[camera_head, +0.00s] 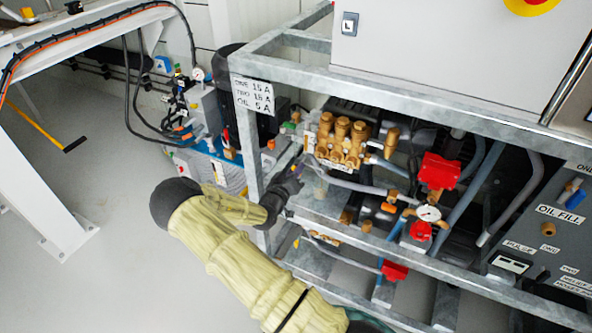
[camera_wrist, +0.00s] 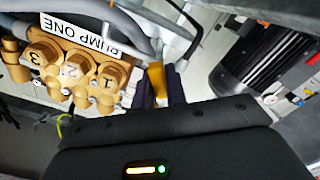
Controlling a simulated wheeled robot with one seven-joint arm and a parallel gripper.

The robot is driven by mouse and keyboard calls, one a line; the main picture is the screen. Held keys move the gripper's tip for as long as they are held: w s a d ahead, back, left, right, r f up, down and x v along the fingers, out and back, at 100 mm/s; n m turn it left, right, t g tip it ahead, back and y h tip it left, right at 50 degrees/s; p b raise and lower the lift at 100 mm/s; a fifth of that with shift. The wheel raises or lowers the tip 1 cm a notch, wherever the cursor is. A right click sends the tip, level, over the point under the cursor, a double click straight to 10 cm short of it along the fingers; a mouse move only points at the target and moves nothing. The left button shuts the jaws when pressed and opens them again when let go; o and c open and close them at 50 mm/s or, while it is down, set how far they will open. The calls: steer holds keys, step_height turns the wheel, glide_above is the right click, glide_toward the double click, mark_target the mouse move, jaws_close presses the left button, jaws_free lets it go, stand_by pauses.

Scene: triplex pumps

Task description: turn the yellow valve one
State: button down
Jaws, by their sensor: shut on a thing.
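The yellow valve (camera_wrist: 157,77) shows in the wrist view as a yellow-orange handle beside the brass pump labelled PUMP ONE (camera_wrist: 75,70). My gripper (camera_wrist: 163,84) has its dark fingers close on both sides of the handle and is shut on it. In the head view my gripper (camera_head: 297,172) reaches past the left post of the metal frame, just left of and below the brass pump (camera_head: 343,140). There the gripper hides the valve, and I cannot make out its handle clearly.
The galvanised frame (camera_head: 247,150) and its rail (camera_head: 400,258) stand close around my arm. Open floor (camera_head: 110,160) is at the left.

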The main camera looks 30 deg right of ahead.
stand_by(0.3)
steer(key=c, duration=1.4)
jaws_free()
steer(key=shift+c, duration=0.2)
steer(key=p+v, duration=0.1)
steer(key=v, duration=1.6)
steer(key=shift+a, duration=0.2)
steer(key=shift+s+f, duration=0.1)
steer(key=shift+s, duration=0.05)
